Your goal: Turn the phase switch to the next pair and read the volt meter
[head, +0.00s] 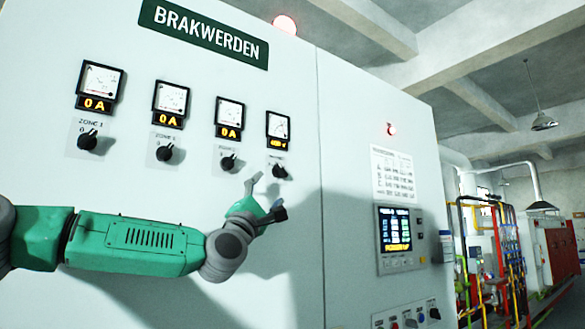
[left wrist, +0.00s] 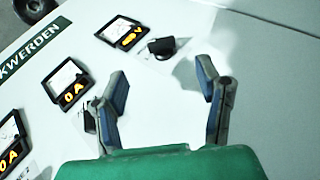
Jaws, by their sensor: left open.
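The phase switch (head: 279,171) is a black knob on a white plate, rightmost in the row on the grey cabinet door. The volt meter (head: 278,125) sits above it, with a small amber readout whose figure is too blurred to read. My left gripper (head: 265,195) is open and empty, just below and left of the switch. In the left wrist view the switch (left wrist: 162,47) stands beyond the open fingers (left wrist: 160,75), roughly between their lines and apart from both. The volt meter (left wrist: 124,30) is just left of it there. My right gripper is not in view.
Three ammeters reading 0 A (head: 100,85) (head: 170,103) (head: 229,117) have black zone knobs (head: 87,139) (head: 164,152) (head: 228,162) below them. Right are a lit screen (head: 398,230) and a lower row of buttons (head: 408,318). Red lamps (head: 285,24) (head: 391,129) glow.

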